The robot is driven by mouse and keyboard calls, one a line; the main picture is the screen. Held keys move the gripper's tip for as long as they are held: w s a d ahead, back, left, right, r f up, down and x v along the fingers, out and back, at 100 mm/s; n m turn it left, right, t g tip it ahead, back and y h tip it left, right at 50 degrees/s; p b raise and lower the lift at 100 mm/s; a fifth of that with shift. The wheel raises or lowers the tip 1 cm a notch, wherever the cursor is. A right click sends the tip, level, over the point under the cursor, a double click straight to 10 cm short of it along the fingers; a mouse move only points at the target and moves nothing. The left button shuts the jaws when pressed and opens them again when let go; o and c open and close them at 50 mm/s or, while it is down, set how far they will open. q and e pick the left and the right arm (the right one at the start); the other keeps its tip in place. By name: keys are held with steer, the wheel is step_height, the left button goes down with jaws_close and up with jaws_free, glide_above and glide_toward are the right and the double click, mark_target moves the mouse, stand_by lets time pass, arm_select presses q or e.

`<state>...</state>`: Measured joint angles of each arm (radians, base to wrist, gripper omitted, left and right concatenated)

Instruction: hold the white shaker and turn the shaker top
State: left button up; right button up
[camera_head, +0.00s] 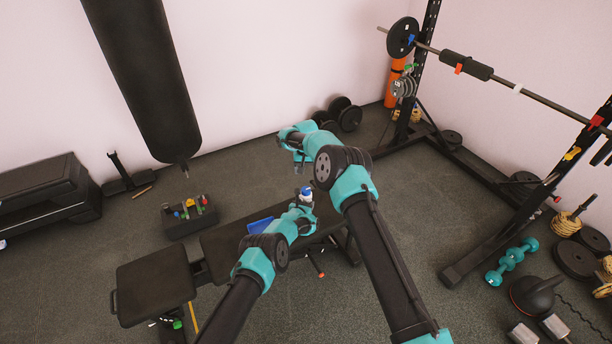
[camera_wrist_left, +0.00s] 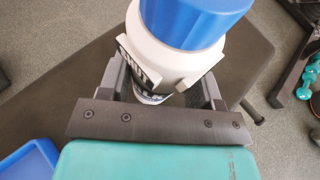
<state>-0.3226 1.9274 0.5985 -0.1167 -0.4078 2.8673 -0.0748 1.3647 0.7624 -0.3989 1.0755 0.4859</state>
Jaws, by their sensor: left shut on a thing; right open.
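The white shaker with a blue top (camera_head: 306,193) is small in the head view, above the black bench (camera_head: 228,240). In the left wrist view the shaker's white body (camera_wrist_left: 150,50) and blue top (camera_wrist_left: 197,20) fill the upper middle. My left gripper (camera_head: 300,207) is shut on the white body, below the top; its fingers (camera_wrist_left: 168,85) show on both sides of it. My right gripper (camera_head: 290,139) is open and empty, up and to the left of the shaker, apart from it.
A blue tray (camera_head: 260,226) lies on the bench left of the shaker and also shows in the left wrist view (camera_wrist_left: 28,163). A punching bag (camera_head: 140,75) hangs at the upper left. A weight rack (camera_head: 415,95) stands to the right. Teal dumbbells (camera_head: 511,262) lie on the floor.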

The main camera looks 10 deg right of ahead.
arm_select(q)
steer(key=shift+f, duration=0.1)
steer(key=o, duration=1.2)
steer(key=shift+s+a, duration=0.1)
steer(key=shift+s, duration=0.05)
steer(key=v, duration=1.1)
steer(key=shift+s+a+r, duration=0.1)
steer(key=shift+s+r, duration=0.15)
steer(key=shift+s, duration=0.1)
steer(key=shift+a, duration=0.1)
